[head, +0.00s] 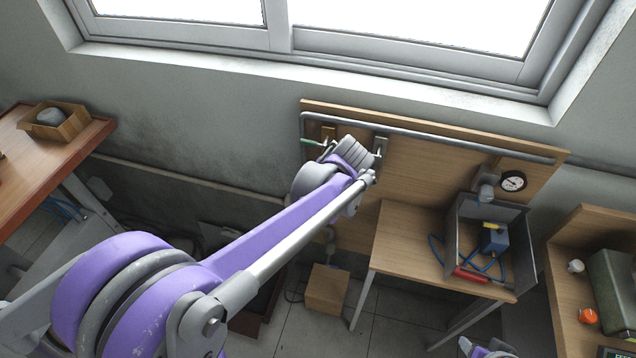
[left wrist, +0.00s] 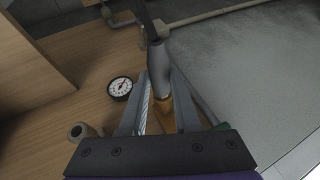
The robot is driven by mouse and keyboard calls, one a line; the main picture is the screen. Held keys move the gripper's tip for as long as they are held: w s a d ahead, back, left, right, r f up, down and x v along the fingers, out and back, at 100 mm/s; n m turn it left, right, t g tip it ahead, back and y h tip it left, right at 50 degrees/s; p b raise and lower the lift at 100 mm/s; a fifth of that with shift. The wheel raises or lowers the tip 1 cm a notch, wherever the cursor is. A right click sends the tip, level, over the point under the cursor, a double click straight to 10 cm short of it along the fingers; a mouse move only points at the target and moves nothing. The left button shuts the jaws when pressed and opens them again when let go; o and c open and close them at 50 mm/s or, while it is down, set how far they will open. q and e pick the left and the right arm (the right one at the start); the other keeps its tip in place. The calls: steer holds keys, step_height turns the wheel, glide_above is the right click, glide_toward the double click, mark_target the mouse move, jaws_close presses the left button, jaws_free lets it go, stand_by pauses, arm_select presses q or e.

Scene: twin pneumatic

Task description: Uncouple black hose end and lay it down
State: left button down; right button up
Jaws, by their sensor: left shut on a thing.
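My left gripper (head: 354,150) is up at the wooden wall board (head: 430,160), with my own wrist hiding most of the grip in the head view. In the left wrist view, my left gripper (left wrist: 162,82) is shut around a grey cylindrical hose end (left wrist: 173,72). A black hose (left wrist: 146,20) runs from its far end toward the top of the picture. A brass-coloured fitting (left wrist: 186,112) shows at its near end, between the fingers. Whether hose end and fitting are joined I cannot tell.
A pressure gauge (head: 512,181) sits on the board, right of the grip. A grey pipe (head: 450,135) runs along the board's top. A green handle (head: 311,142) is left of my gripper. Below, a small table (head: 400,240) holds a metal tray (head: 452,236) with a blue block (head: 494,241).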

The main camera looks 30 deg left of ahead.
arm_select(q)
steer(key=shift+s, duration=0.3)
steer(key=shift+s+d, duration=0.15)
steer(key=shift+s, duration=0.25)
steer(key=shift+s+d, duration=0.15)
steer(key=shift+s, duration=0.5)
steer(key=shift+s+d, duration=0.15)
steer(key=shift+s, duration=0.45)
stand_by(0.6)
steer(key=shift+s+d, duration=0.25)
steer(key=shift+s, duration=0.75)
steer(key=shift+s+d, duration=0.2)
steer(key=shift+s, duration=0.75)
steer(key=shift+w+f, duration=0.1)
